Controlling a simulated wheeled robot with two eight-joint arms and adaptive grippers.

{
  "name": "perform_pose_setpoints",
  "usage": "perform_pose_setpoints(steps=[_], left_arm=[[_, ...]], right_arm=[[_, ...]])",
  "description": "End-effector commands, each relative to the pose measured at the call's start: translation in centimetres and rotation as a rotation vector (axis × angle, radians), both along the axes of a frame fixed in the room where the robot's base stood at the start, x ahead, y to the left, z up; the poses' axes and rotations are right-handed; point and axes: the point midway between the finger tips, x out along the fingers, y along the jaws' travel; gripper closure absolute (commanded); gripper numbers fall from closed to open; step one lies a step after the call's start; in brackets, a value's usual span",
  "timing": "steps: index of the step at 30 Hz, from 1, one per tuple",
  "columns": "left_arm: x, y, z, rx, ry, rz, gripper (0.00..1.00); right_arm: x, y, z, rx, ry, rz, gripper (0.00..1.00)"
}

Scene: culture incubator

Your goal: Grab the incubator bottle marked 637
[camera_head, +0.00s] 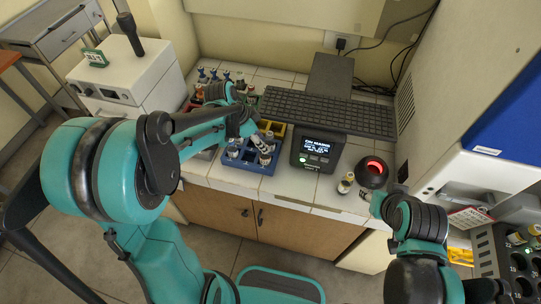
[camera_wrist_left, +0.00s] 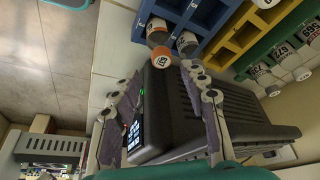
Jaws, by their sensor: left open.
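My left gripper (camera_head: 262,146) is open above the blue rack (camera_head: 228,177) in the head view. In the left wrist view its two fingers (camera_wrist_left: 162,76) stand apart with nothing held between them. Several other bottles stand in the racks; a white-capped bottle (camera_head: 233,152) shows in the blue one. I cannot read 637 on any label with certainty. My right gripper (camera_head: 372,202) is near the counter's front edge, its fingers unclear.
A black display device (camera_head: 316,148) stands right of the blue rack, close to the left fingers. A keyboard (camera_head: 330,112) lies behind it. A lone bottle (camera_head: 346,183) and a round device glowing red (camera_head: 373,171) are farther right. Yellow and green racks adjoin the blue one.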

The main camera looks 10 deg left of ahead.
Motion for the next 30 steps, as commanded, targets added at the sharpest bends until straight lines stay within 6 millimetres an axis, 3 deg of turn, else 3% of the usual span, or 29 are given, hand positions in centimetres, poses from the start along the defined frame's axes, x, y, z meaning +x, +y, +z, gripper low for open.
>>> perform_pose_setpoints(steps=[13, 21, 26, 30], left_arm=[[1.3, -1.1, -5.6, 0.001, -0.001, 0.002, 0.56], [1.4, -1.3, -6.1, 0.001, -0.001, 0.003, 0.56], [1.4, -1.3, -6.0, 0.001, -0.001, 0.003, 0.96], [1.4, -1.3, -6.0, 0.001, -0.001, 0.003, 1.00]], right_arm=[[0.0, 0.0, -2.2, 0.000, 0.000, 0.000, 0.60], [0.0, 0.0, -2.2, 0.000, 0.000, 0.000, 0.60], [0.0, 0.0, -2.2, 0.000, 0.000, 0.000, 0.60], [0.0, 0.0, -2.2, 0.000, 0.000, 0.000, 0.60]])
